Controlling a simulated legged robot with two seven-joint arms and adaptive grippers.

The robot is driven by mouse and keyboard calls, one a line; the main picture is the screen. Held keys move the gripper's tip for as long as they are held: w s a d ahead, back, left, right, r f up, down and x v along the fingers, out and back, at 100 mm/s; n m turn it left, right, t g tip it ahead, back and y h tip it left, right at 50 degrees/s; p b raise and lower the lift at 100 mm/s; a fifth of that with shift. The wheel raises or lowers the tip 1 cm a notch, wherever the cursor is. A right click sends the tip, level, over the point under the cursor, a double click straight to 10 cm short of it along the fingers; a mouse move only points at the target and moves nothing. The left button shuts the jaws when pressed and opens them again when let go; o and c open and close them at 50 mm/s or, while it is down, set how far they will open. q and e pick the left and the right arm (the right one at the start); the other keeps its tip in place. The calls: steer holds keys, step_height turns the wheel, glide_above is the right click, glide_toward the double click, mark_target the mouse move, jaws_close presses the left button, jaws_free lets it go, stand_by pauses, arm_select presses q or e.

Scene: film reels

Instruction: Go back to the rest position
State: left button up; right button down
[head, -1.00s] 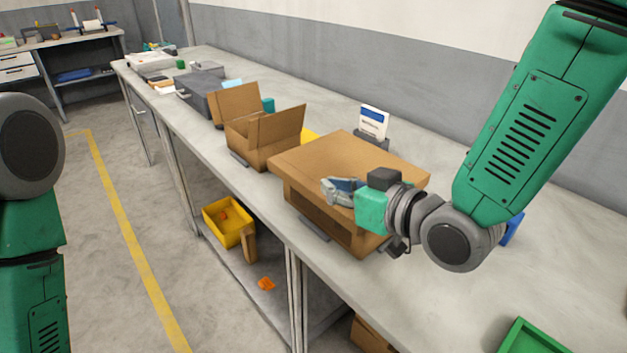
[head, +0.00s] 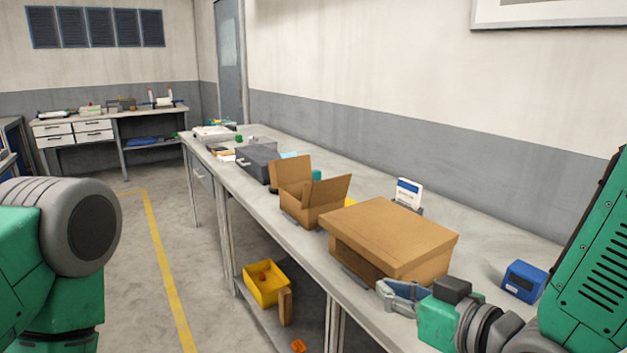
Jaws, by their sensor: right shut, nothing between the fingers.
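My right gripper (head: 401,294) is at the lower right of the head view, in front of the near side of a large brown cardboard box (head: 393,231) on the long grey bench. Its fingers are shut with nothing between them. I cannot tell whether it touches the box. My right arm comes in from the right edge. My left arm shows at the left edge, but its gripper is out of view. No film reels can be made out.
An open cardboard box (head: 313,204), a dark grey case (head: 257,162) and a blue device (head: 524,281) stand on the bench (head: 479,257). A yellow bin (head: 267,284) sits on the shelf below. The floor (head: 196,249) left of the bench is clear.

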steer(key=s+d+f+m+g+h, duration=0.1)
steer(key=s+d+f+g+h, duration=0.15)
steer(key=f, duration=0.45)
steer(key=s+d+f+m+g+h, duration=0.1)
steer(key=s+d+f, duration=0.25)
steer(key=f, duration=0.45)
steer(key=s+d+f+m+g+h, duration=0.1)
steer(key=s+d+f+g+h, duration=0.15)
steer(key=f, duration=0.45)
arm_select(q)
steer(key=shift+d+b, duration=0.45)
steer(key=shift+d, duration=0.4)
arm_select(e)
steer(key=s+d+f+m+g+h, duration=0.1)
steer(key=s+d+f+g, duration=0.1)
steer(key=s+d+f, duration=0.3)
steer(key=s+d+f+m+g+h, duration=0.1)
steer(key=s+d+f+g, duration=0.2)
steer(key=s, duration=1)
step_height(320, 180, down, 4)
steer(key=shift+d+f+g+h, duration=0.1)
steer(key=shift+d+g+h, duration=0.2)
steer(key=shift+d, duration=0.8)
